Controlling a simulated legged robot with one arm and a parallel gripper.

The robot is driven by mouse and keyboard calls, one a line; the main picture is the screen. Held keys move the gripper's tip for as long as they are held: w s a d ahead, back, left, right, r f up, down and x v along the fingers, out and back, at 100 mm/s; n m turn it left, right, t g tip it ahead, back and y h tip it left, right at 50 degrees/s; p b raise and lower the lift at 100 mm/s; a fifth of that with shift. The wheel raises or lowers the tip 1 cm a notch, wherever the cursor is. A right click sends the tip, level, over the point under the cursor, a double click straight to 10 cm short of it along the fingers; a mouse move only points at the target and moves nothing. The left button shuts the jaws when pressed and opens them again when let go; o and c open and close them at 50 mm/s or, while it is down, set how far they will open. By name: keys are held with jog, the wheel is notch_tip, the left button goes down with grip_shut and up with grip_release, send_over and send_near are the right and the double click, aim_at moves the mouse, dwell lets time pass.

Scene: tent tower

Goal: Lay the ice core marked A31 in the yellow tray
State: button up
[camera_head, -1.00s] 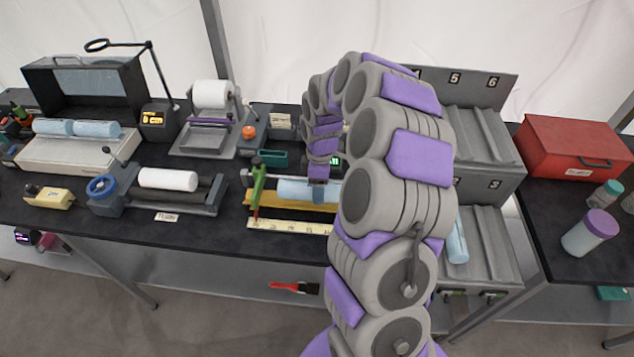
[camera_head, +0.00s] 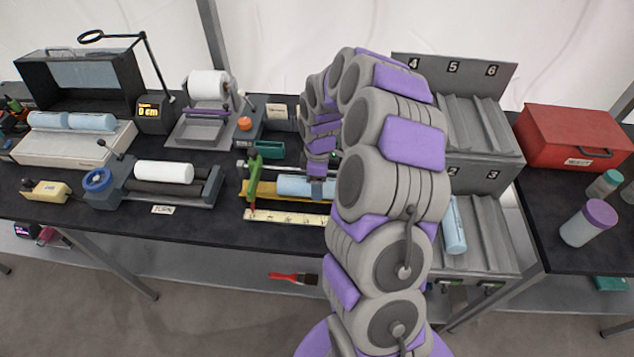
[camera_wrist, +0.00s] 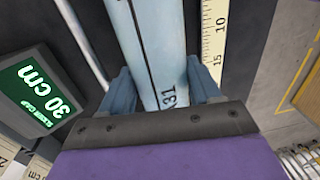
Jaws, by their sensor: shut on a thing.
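The ice core marked A31 (camera_wrist: 158,45) is a pale blue cylinder with a dark line along it; part of its mark, "31", shows in the wrist view. My gripper (camera_wrist: 162,90) is shut on it, one finger on each side. In the head view the core (camera_head: 300,185) lies along the yellow tray (camera_head: 262,189), and my gripper (camera_head: 318,186) reaches down onto it from above. My arm hides the core's right end and the right part of the tray. I cannot tell whether the core touches the tray's bottom.
A display reading 30 cm (camera_wrist: 45,92) is close by. A grey rack (camera_head: 478,125) stands right; another blue core (camera_head: 454,226) lies in its lower part.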

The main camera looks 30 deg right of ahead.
jog(key=shift+a, duration=0.1)
jog(key=shift+a+f, duration=0.1)
jog(key=shift+a, duration=0.15)
jog(key=shift+f, duration=0.1)
jog(key=o, duration=1.5)
jog(key=shift+d, duration=0.2)
jog(key=shift+c, duration=0.2)
jog(key=shift+o, duration=0.6)
jog(key=shift+a, duration=0.1)
notch_tip(320, 180, up, 17)
jog(key=w+d+p, duration=0.1)
jog(key=p, duration=0.2)
jog(key=shift+w, duration=0.2)
